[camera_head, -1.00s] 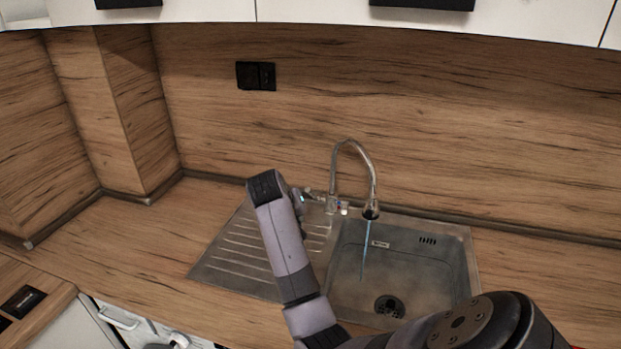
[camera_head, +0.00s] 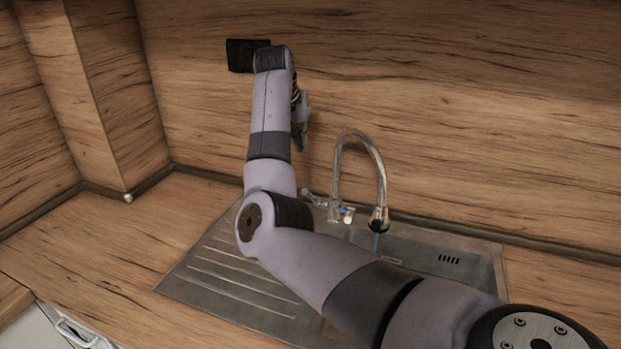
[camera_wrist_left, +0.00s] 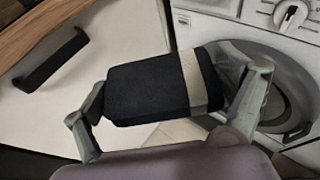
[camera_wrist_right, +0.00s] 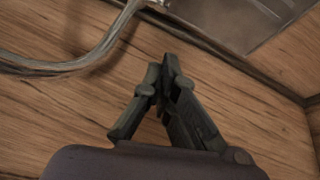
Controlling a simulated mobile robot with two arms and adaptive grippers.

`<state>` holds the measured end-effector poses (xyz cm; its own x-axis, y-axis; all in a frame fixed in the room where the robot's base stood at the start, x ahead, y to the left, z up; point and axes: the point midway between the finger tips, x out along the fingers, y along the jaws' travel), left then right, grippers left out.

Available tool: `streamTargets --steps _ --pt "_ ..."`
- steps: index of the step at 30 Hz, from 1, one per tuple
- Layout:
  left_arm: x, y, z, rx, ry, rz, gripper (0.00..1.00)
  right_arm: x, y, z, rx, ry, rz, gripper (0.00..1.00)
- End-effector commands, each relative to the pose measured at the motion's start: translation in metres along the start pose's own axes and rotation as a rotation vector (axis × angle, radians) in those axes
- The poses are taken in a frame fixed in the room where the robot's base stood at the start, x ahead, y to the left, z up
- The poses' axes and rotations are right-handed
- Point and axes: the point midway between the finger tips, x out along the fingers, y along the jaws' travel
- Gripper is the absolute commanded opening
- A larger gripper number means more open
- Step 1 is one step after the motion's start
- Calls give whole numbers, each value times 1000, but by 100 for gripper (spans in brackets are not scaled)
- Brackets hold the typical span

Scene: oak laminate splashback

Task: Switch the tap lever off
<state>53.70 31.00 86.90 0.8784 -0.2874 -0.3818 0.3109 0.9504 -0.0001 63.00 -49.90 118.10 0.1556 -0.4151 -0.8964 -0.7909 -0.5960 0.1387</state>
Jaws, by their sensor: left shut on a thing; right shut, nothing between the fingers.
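The chrome tap (camera_head: 342,165) stands behind the sink, with a tall curved spout. Its lever (camera_head: 313,199) sticks out to the left at the base, near a red and blue mark. A bluish stream of water (camera_head: 376,242) shows under the spout; my arm hides its lower part. My right gripper (camera_head: 299,147) is shut and empty, above and left of the lever and apart from it. It also shows in the right wrist view (camera_wrist_right: 166,78), with the spout (camera_wrist_right: 95,55) ahead.
The steel sink (camera_head: 478,262) has a ribbed drainer (camera_head: 225,280) at its left. The wooden splashback (camera_head: 450,110) rises close behind, with a black socket (camera_head: 240,55). In the left wrist view are a washing machine (camera_wrist_left: 222,12) and a white cabinet door (camera_wrist_left: 115,45).

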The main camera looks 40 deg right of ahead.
Motion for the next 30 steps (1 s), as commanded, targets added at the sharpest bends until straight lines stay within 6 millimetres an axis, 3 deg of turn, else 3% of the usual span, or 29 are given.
streamTargets --steps 6,11,23,30 --pt "0 0 2 0 0 0 64 3 0 0 0 -1 1 0" --pt "-3 0 7 0 -1 0 64 20 1 0 -1 -3 2 0" --pt "-12 0 28 0 -1 0 64 103 1 0 -2 -3 1 0" --pt "-16 0 40 0 0 0 64 107 0 30 0 1 0 0"
